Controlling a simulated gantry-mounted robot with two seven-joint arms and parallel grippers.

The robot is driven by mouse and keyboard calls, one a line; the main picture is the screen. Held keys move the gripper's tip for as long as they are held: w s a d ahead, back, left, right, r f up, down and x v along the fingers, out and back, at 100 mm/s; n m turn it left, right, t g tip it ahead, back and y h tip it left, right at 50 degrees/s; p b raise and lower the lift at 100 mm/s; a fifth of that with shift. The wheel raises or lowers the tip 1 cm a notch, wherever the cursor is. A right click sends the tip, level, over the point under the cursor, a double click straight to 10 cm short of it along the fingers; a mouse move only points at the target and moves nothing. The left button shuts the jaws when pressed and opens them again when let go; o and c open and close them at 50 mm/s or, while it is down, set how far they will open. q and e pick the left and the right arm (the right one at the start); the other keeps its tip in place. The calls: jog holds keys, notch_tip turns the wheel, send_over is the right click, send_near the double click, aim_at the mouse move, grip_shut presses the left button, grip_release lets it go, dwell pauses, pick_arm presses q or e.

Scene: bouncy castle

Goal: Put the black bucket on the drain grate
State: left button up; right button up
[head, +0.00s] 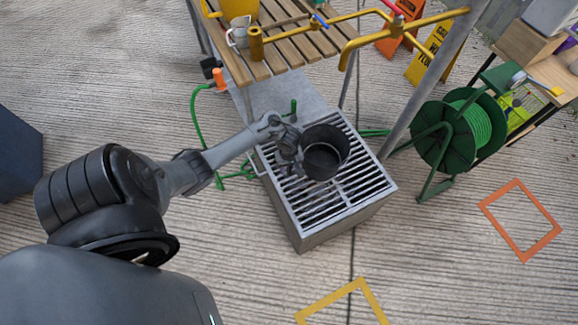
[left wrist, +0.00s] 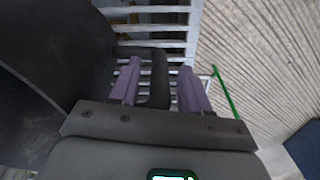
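The black bucket (head: 336,136) is over the slatted metal drain grate (head: 352,190), near its back part, with its open top facing up. It looks set down on the bars, though its underside is hidden. My left gripper (head: 292,147) is at the bucket's left side. In the left wrist view the bucket (left wrist: 50,50) fills the left, and the gripper's two purple fingers (left wrist: 160,68) stand apart. A dark strip, likely the bucket's handle, lies between them, with a gap to the right finger. Grate bars (left wrist: 150,27) show behind. My right gripper is not in view.
A wooden slatted table (head: 290,45) with yellow pipes and a watering can stands behind the grate. A green hose reel (head: 460,130) stands to the right, beside a grey post. Open concrete floor lies in front, with yellow (head: 345,297) and orange (head: 520,220) frame markings.

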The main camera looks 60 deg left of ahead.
pick_arm(q)
jog(key=shift+r, duration=0.1)
jog(key=shift+r, duration=0.35)
notch_tip(320, 180, up, 11)
jog(key=p, duration=0.9)
jog(key=shift+f, duration=0.2)
jog(key=shift+d+r+p, duration=0.1)
jog(key=shift+r+p, duration=0.2)
jog(key=shift+r, duration=0.05)
jog(key=s+d+r+m+t+y, duration=0.1)
jog(key=s+d+r+m, duration=0.15)
jog(key=d+m, duration=0.4)
jog(key=s+d+r+m+t+y, duration=0.1)
jog(key=d+r+m+t, duration=0.1)
jog(key=d+r+m, duration=0.45)
jog(key=s+d+r+m+h, duration=0.2)
jog(key=s+d+r+m, duration=0.2)
jog(key=s+d+r, duration=0.3)
jog(key=d+r, duration=0.2)
jog(key=d, duration=0.1)
jog(key=shift+s+d+r+t, duration=0.15)
jog(key=shift+s+t, duration=0.15)
jog(key=shift+r, duration=0.15)
